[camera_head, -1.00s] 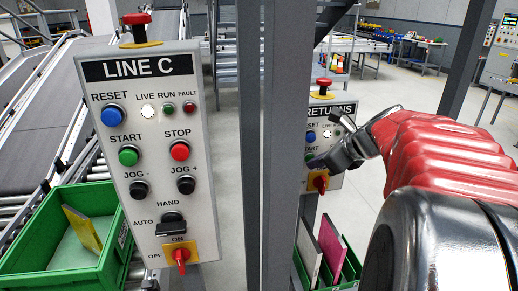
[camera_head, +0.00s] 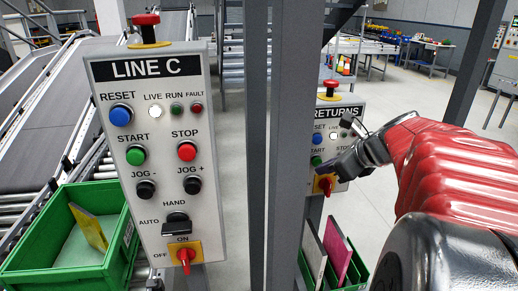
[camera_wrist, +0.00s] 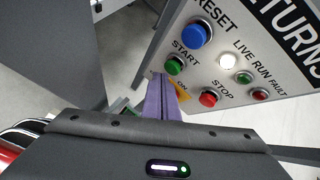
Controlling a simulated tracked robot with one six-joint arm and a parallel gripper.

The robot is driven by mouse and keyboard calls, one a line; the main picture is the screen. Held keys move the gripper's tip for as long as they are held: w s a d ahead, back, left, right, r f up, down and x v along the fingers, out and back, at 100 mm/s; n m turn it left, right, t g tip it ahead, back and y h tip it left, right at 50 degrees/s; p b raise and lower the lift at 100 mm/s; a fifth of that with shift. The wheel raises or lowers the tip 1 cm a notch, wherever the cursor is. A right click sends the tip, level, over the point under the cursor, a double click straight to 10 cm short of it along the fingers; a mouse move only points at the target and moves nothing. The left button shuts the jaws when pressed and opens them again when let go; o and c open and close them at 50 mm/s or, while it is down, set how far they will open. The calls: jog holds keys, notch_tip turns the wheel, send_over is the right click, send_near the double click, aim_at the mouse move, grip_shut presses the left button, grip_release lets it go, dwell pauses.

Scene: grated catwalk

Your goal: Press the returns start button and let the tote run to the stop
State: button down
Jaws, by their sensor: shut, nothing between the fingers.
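The RETURNS panel (camera_head: 352,115) stands behind a grey post, its left edge partly hidden. Its green START button (camera_head: 316,160) shows just up and left of my gripper (camera_head: 326,169). In the wrist view the green START button (camera_wrist: 174,65) sits below the blue RESET button (camera_wrist: 198,35). The shut purple fingers of my gripper (camera_wrist: 158,78) end close below START, over the yellow switch plate. I cannot tell whether they touch the panel. The white LIVE lamp (camera_wrist: 227,61) is lit. A green tote (camera_head: 357,272) with pink and white flat items shows partly behind the post.
The LINE C panel (camera_head: 150,110) stands near at left with its own green START button (camera_head: 136,155). A grey post (camera_head: 287,140) stands between the panels. Another green tote (camera_head: 70,270) sits on rollers at lower left. Open floor lies at right.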

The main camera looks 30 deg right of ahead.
jog(key=shift+s+a, duration=0.1)
jog(key=shift+s, duration=0.2)
jog(key=s, duration=0.2)
jog(key=s+a, duration=0.1)
jog(key=s, duration=0.1)
jog(key=shift+s+a, duration=0.2)
jog(key=shift+s, duration=0.1)
dwell(0.4)
dwell(0.5)
